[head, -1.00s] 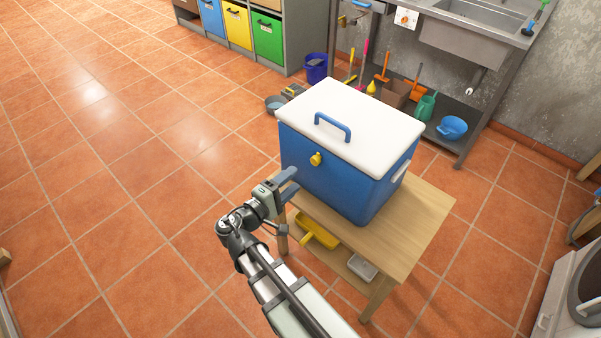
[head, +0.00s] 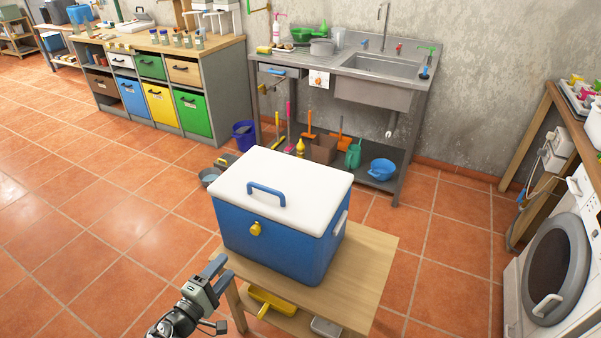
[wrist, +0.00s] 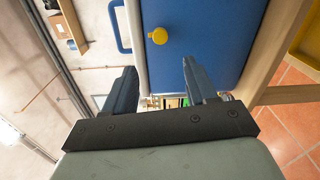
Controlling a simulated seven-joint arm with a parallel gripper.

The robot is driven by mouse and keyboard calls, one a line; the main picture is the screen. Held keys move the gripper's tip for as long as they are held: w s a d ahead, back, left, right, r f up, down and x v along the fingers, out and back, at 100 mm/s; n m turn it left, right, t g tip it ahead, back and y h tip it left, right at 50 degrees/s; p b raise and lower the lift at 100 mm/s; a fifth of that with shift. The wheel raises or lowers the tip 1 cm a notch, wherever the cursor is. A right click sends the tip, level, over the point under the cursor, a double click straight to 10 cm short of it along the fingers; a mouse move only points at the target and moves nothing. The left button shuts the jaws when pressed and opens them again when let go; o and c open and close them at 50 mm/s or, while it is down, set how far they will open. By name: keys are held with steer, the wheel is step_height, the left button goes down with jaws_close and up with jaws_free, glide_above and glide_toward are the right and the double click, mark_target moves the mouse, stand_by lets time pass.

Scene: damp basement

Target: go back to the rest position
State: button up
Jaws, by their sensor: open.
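My gripper (head: 216,277) is at the lower left in the head view, in front of the blue cooler's left side. It is open and nothing shows between its fingers. The wrist view shows both dark fingers (wrist: 160,88) apart, pointing toward the cooler front. The blue cooler (head: 262,247) has a closed white lid with a blue handle and a yellow knob (head: 256,229), which also shows in the wrist view (wrist: 157,36). The cooler stands on a small wooden table (head: 365,270). Most of my arm is out of the head view.
Under the tabletop, a shelf holds a yellow object (head: 272,302) and a grey tray (head: 325,327). A steel sink (head: 375,90) stands behind. A drawer cabinet (head: 170,85) is at the back left, a washing machine (head: 555,270) at the right. The left floor is mostly clear.

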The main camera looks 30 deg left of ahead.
steer(key=s+d+f+m+g+h, duration=0.15)
steer(key=d+f+g, duration=0.25)
steer(key=f, duration=0.4)
steer(key=s+d+f+g, duration=0.3)
steer(key=f+g, duration=0.2)
steer(key=f, duration=0.3)
steer(key=s+d+f+m+g+h, duration=0.15)
steer(key=d+f+g, duration=0.25)
steer(key=f, duration=0.4)
steer(key=w+d+f+m+g, duration=0.2)
steer(key=d+f+m+g, duration=0.3)
steer(key=d, duration=0.6)
steer(key=w+d+f+m+g, duration=0.2)
steer(key=d+f, duration=0.5)
steer(key=d, duration=0.4)
steer(key=s+d+f+m+g+y, duration=0.1)
steer(key=d+m, duration=0.3)
steer(key=d, duration=0.8)
steer(key=s+d+f+m+g+y, duration=0.2)
steer(key=d+f+m+g, duration=0.1)
steer(key=d, duration=0.9)
steer(key=shift+s+f+m+g, duration=0.35)
steer(key=shift+f+m, duration=0.25)
steer(key=shift+m, duration=0.7)
